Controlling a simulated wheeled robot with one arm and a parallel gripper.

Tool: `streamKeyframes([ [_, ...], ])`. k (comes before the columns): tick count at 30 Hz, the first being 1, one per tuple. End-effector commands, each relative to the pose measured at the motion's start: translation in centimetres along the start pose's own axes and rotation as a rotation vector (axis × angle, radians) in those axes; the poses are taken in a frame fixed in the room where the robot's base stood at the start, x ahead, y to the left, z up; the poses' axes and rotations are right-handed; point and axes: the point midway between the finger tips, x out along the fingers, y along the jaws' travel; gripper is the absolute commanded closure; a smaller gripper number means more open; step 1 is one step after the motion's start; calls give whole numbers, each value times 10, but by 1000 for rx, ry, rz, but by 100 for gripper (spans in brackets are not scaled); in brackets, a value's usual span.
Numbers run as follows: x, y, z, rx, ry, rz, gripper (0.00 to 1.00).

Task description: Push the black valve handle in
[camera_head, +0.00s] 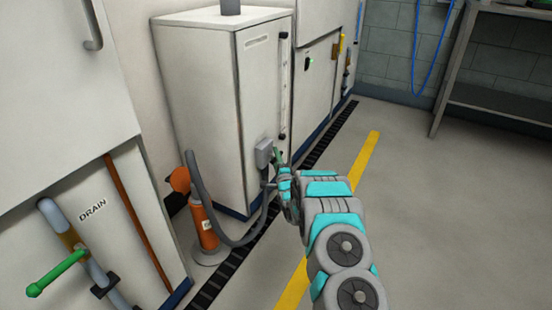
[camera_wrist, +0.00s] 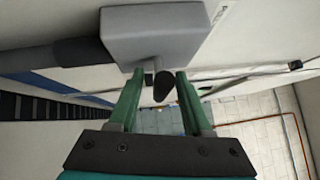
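The black valve handle (camera_wrist: 163,88) shows in the wrist view as a small dark lever on a short pale stem, below a grey box (camera_wrist: 155,35). In the head view the grey box (camera_head: 264,153) is on the white cabinet's front; I cannot make out the handle there, close to my gripper. My gripper (camera_wrist: 158,78) has two green fingers spread apart. In the head view my gripper (camera_head: 279,158) is right beside the box.
The white cabinet (camera_head: 205,110) stands behind the box. A grey hose (camera_head: 222,238) runs from the box area to an orange cylinder (camera_head: 203,222) on the floor. A green drain handle (camera_head: 55,273) sticks out at lower left. The floor to the right (camera_head: 450,220) is clear.

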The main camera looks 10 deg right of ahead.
Motion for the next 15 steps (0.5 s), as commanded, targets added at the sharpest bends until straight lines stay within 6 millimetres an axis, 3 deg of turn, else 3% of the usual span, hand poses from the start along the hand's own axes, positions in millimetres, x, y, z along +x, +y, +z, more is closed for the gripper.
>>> streamKeyframes([
  [15, -10, 0, -1, 0, 2, 3, 48],
])
